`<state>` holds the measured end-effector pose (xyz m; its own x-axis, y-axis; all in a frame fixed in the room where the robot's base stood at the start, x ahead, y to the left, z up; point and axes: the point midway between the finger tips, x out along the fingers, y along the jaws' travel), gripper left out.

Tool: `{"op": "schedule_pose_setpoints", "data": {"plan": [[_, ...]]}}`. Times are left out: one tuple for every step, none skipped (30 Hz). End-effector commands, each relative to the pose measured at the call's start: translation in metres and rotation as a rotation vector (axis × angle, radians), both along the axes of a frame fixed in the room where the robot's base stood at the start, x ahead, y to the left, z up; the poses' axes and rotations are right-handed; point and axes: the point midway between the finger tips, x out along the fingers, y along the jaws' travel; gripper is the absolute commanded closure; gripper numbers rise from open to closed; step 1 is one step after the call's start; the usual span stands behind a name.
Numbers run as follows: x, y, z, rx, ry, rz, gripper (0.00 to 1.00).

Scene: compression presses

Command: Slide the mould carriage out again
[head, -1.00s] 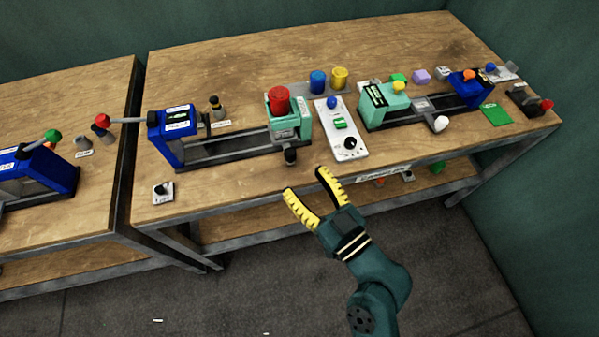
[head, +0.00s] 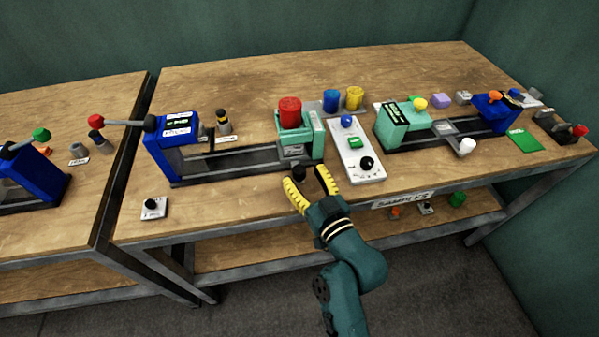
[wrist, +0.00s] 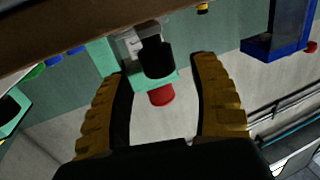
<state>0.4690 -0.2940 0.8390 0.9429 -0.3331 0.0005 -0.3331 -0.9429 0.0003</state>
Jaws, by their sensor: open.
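The mould carriage (head: 317,145) is a mint-green block at the right end of the dark rail (head: 235,163), clear of the blue press (head: 170,150) at the rail's left end. A red cylinder (head: 290,112) sits on the carriage. Its black knob handle (head: 299,173) sticks out at the front; it also shows in the wrist view (wrist: 157,58). My gripper (head: 308,178) is open, its yellow fingers spread to either side of the knob. In the wrist view the knob is between or just beyond the fingertips (wrist: 160,70), with gaps on both sides.
A white control panel (head: 358,155) with a blue knob, green button and black dial stands close right of my gripper. A second mint carriage (head: 392,128) is further right on its own rail. A small switch box (head: 152,208) is at the front left. Bare wood lies between.

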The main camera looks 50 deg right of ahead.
Motion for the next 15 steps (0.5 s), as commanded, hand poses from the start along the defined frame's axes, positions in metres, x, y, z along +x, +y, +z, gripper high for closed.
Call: {"op": "schedule_pose_setpoints", "data": {"plan": [[0.009,-0.003,-0.002,0.000,-0.002,0.001,0.38],[0.013,-0.004,-0.002,-0.001,-0.002,0.001,0.38],[0.017,-0.006,-0.001,-0.001,-0.002,0.001,0.38],[0.019,-0.006,-0.001,-0.001,-0.001,0.001,0.38],[0.021,-0.007,-0.001,-0.001,-0.001,0.001,0.38],[0.023,-0.008,-0.001,0.000,-0.001,0.001,0.38],[0.024,-0.008,0.000,0.000,0.000,0.001,0.38],[0.024,-0.008,0.000,0.000,0.000,0.001,0.38],[0.024,-0.008,0.000,0.001,0.000,0.001,0.38],[0.024,-0.008,0.000,0.001,0.000,0.001,0.38],[0.024,-0.008,0.000,0.001,0.000,0.001,0.38],[0.024,-0.008,0.000,0.001,0.000,0.001,0.38],[0.024,-0.008,0.000,0.001,0.000,0.001,0.38],[0.024,-0.008,0.000,0.001,0.000,0.001,0.38],[0.024,-0.008,0.000,0.001,0.000,0.001,0.43]]}}
